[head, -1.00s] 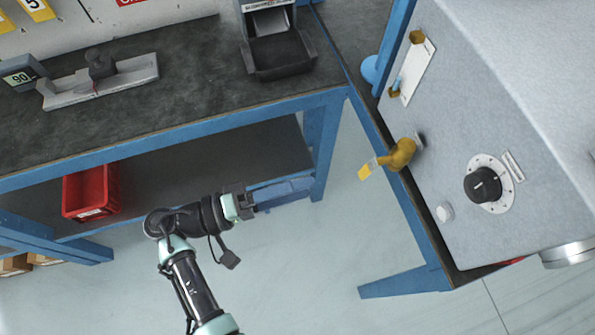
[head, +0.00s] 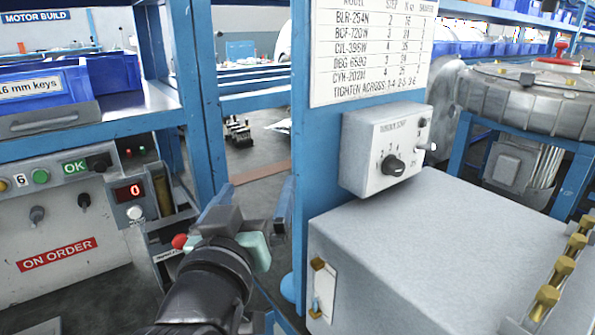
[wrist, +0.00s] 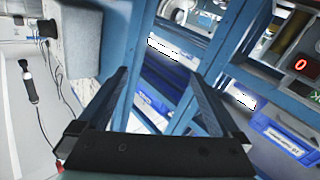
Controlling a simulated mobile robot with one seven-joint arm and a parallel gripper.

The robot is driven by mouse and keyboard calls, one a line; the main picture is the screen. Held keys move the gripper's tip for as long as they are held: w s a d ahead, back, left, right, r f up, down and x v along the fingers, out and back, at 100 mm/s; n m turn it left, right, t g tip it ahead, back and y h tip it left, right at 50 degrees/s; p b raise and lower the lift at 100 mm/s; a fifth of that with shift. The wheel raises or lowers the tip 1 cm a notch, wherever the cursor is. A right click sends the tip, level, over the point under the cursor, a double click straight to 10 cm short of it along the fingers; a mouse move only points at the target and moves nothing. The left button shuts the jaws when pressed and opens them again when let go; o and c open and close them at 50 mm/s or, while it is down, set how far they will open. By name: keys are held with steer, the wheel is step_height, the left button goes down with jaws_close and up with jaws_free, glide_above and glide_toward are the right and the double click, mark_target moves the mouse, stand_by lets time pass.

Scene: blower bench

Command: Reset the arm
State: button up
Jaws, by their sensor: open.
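My gripper (head: 254,198) is raised in front of the blue post in the head view, with my dark arm below it. In the wrist view my gripper (wrist: 160,76) has its two long fingers spread apart. Nothing is held between them. Blue frame bars and shelf bins show in the gap beyond the fingers. I cannot tell how far the fingertips are from the blue post.
A blue post (head: 304,150) and a grey torque box (head: 385,150) stand close right of my gripper. A large grey cabinet (head: 430,265) fills the lower right, with brass bolts (head: 562,267). A control panel (head: 65,225) and a blue bin (head: 45,85) are left.

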steer(key=s+d+r+t+y+p, duration=0.1)
steer(key=s+d+r+t, duration=0.15)
steer(key=s+r, duration=0.45)
steer(key=s+d+r+m+t+p, duration=0.1)
steer(key=s+r+t, duration=0.25)
steer(key=r, duration=0.75)
steer(key=s+d+r+t+y+p, duration=0.15)
steer(key=s+r+t, duration=0.3)
steer(key=r, duration=0.45)
step_height(320, 180, up, 17)
steer(key=g+p, duration=0.1)
steer(key=p, duration=1.5)
steer(key=shift+d, duration=0.25)
steer(key=shift+f, duration=0.1)
